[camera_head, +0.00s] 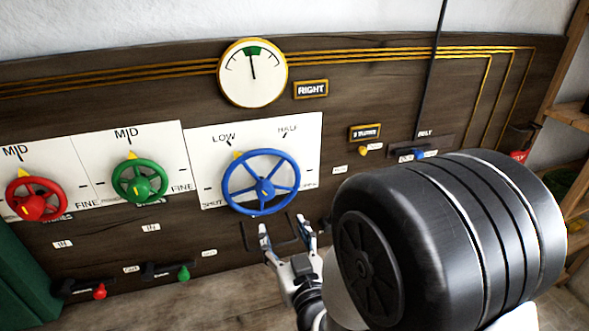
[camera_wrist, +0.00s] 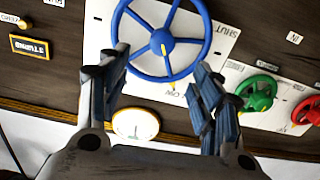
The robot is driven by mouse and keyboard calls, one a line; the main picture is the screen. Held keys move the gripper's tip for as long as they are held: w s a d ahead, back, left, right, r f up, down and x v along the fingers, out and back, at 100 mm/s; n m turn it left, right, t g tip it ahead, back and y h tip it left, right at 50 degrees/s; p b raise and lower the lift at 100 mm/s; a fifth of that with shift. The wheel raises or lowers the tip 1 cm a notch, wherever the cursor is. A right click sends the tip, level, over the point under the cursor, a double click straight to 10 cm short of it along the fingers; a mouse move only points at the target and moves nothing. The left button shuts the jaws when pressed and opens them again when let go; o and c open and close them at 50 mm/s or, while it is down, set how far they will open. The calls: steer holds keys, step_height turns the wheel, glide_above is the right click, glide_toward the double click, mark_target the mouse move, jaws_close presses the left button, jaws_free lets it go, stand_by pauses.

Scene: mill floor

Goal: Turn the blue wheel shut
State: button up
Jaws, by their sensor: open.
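The blue wheel (camera_head: 262,183), five-spoked, is mounted on a white plate (camera_head: 215,135) marked LOW, HALF and SHUT; a lower-right label is too small to read. A yellow pointer (camera_head: 238,156) shows at its rim near LOW. SHUT is at the plate's lower left. My gripper (camera_head: 283,227) is open and empty, just below the wheel in the head view, fingers pointing towards the panel. In the wrist view the picture is upside down; the wheel (camera_wrist: 163,46) appears beyond and between the two fingers (camera_wrist: 162,62). I see no contact with it.
A green wheel (camera_head: 140,181) and a red wheel (camera_head: 37,198) are to the left. A round gauge (camera_head: 252,73) hangs above, beside a RIGHT sign (camera_head: 311,89). Small levers with green (camera_head: 184,274) and red (camera_head: 99,291) knobs sit below. Shelves (camera_head: 572,113) stand at the right.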

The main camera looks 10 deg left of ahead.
mark_target(267, 195)
steer(key=x, duration=1.7)
steer(key=shift+a+r, duration=0.2)
steer(key=shift+a, duration=0.05)
steer(key=shift+c, duration=0.5)
steer(key=c, duration=1)
